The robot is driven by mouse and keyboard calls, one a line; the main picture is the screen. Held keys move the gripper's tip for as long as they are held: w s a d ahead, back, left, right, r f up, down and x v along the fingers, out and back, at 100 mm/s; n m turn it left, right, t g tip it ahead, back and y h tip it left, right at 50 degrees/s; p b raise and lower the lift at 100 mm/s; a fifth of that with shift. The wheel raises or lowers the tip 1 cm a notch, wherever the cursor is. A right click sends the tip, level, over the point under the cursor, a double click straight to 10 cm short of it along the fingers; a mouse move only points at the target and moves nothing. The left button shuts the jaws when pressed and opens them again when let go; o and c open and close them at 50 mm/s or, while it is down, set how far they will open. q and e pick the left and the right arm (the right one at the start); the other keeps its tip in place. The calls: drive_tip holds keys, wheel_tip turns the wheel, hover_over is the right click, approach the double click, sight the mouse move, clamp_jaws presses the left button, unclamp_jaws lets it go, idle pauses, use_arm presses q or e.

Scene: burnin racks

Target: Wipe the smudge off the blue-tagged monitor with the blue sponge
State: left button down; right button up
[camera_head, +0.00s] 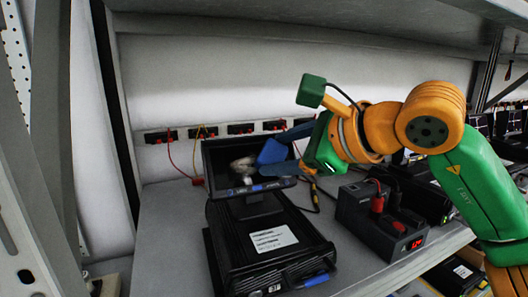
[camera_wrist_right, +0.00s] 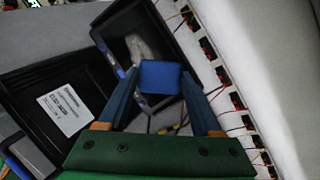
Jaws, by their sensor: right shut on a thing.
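The monitor (camera_head: 222,153) is a small black screen, tilted back, standing on a black unit in the head view. A blue tag (camera_head: 257,188) sits on its lower bezel. A pale grey smudge (camera_head: 243,167) marks the screen and also shows in the wrist view (camera_wrist_right: 140,48). My right gripper (camera_head: 273,153) comes in from the right, shut on the blue sponge (camera_wrist_right: 160,77). The sponge is in front of the screen, right of the smudge in the head view. I cannot tell whether it touches the screen. My left gripper is not in view.
The black unit (camera_head: 228,241) with a white label lies on the grey shelf (camera_head: 168,235). A dark power supply (camera_head: 375,232) with a red display stands to its right. Red sockets and cables line the back wall (camera_head: 190,80). A rack post is at the left.

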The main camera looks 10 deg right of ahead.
drive_tip(key=shift+w+d, duration=0.1)
drive_tip(key=shift+d, duration=0.25)
drive_tip(key=shift+s+a+b, duration=0.1)
drive_tip(key=shift+s+a, duration=0.25)
drive_tip(key=shift+a, duration=0.9)
drive_tip(key=shift+s+a+b, duration=0.15)
drive_tip(key=shift+s+a, duration=0.15)
drive_tip(key=shift+a, duration=1)
drive_tip(key=shift+s+a+b, duration=0.1)
drive_tip(key=shift+s+a, duration=0.25)
drive_tip(key=shift+a, duration=0.9)
drive_tip(key=s+d+r, duration=0.1)
drive_tip(key=s+r, duration=0.3)
drive_tip(key=shift+s+d+p, duration=0.2)
drive_tip(key=shift+s+p, duration=0.05)
drive_tip(key=shift+p, duration=0.2)
drive_tip(key=shift+s+d+r+p, duration=0.25)
drive_tip(key=shift+s+r+p, duration=0.1)
drive_tip(key=shift+s+r, duration=0.65)
